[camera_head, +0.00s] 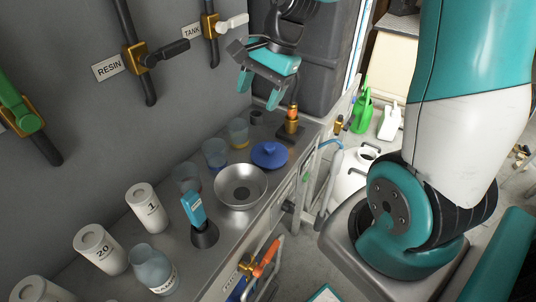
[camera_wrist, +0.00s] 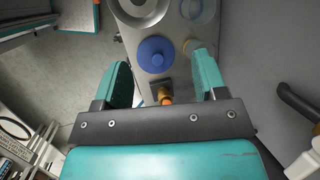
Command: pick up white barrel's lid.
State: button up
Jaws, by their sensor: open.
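A round blue lid with a central knob (camera_head: 269,155) lies on the metal bench, beside the steel bowl. It also shows in the wrist view (camera_wrist: 157,54), between the finger lines and apart from them. A white barrel (camera_head: 346,186) stands on the floor right of the bench, partly hidden by my arm; its round mouth looks dark and uncovered. I cannot tell for sure that the blue lid belongs to it. My gripper (camera_head: 259,90) is open and empty, above the far end of the bench; its teal fingers frame the wrist view (camera_wrist: 161,60).
A steel bowl (camera_head: 240,186), glass beakers (camera_head: 215,153) and a brass fitting with an orange tip (camera_head: 291,124) stand close to the lid. White numbered containers (camera_head: 147,208) line the near bench. Pipes and valves (camera_head: 135,57) project from the wall. Green and white watering cans (camera_head: 363,112) stand beyond.

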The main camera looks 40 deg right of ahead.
jog(key=w+d+f+m, duration=0.2)
jog(key=d+f+m, duration=0.4)
jog(key=d+m, duration=0.5)
send_over(270, 145)
jog(key=d, duration=0.2)
jog(key=shift+t, duration=0.4)
jog(key=f, duration=1)
jog(key=shift+s+f+b, duration=0.15)
jog(key=shift+s+b, duration=0.15)
jog(key=shift+s, duration=0.05)
jog(key=shift+s+x, duration=0.2)
jog(key=shift+x, duration=1.35)
jog(key=shift+s+x, duration=0.2)
jog(key=shift+x, duration=1.35)
jog(key=shift+d, duration=0.15)
jog(key=c, duration=1)
